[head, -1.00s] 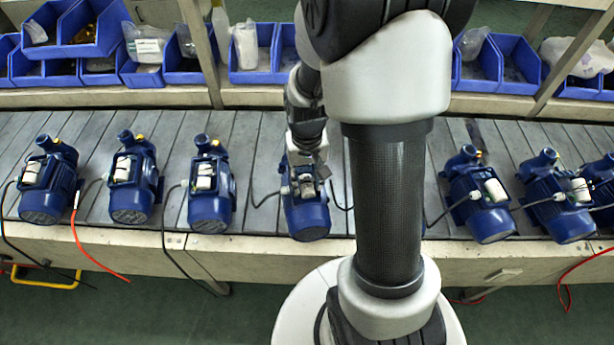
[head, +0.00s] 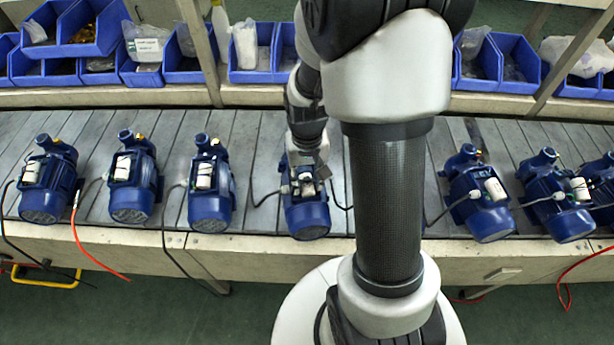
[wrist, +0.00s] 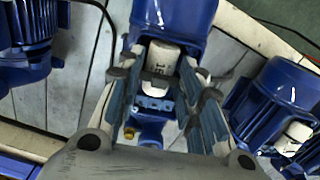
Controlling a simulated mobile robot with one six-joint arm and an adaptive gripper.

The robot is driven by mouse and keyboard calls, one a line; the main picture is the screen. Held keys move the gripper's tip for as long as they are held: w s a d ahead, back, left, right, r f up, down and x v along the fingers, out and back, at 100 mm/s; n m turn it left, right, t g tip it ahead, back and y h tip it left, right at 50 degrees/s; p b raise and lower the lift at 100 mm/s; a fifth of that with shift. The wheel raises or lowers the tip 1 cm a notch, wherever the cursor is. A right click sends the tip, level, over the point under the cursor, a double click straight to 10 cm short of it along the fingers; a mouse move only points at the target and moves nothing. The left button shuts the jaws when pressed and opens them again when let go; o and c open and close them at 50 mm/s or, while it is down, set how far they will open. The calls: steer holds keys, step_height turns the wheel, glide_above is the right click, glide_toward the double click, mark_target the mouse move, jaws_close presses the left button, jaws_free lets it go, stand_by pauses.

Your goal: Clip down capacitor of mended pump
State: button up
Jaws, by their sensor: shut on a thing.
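The pump (head: 306,218) under my gripper is blue and stands on the slatted line in the middle of the head view. It also shows at the top of the wrist view (wrist: 178,22). Its white cylindrical capacitor (wrist: 156,66) lies on the pump between my fingers, with a dark band across it. My gripper (head: 304,172) reaches down over the pump from behind. The finger pads partly hide the contact, and I cannot tell whether the clip is fully seated.
Similar blue pumps stand on the line to the left (head: 211,205) and right (head: 484,218), with cables hanging over the front edge. Blue bins (head: 250,62) line the shelf behind. My arm hides the line just right of the middle pump.

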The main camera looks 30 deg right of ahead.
steer(key=shift+f, duration=0.3)
stand_by(0.4)
steer(key=o, duration=0.7)
steer(key=shift+o, duration=0.2)
steer(key=shift+r, duration=0.2)
steer(key=shift+r+p, duration=2.3)
steer(key=shift+r, duration=0.6)
step_height(320, 180, up, 12)
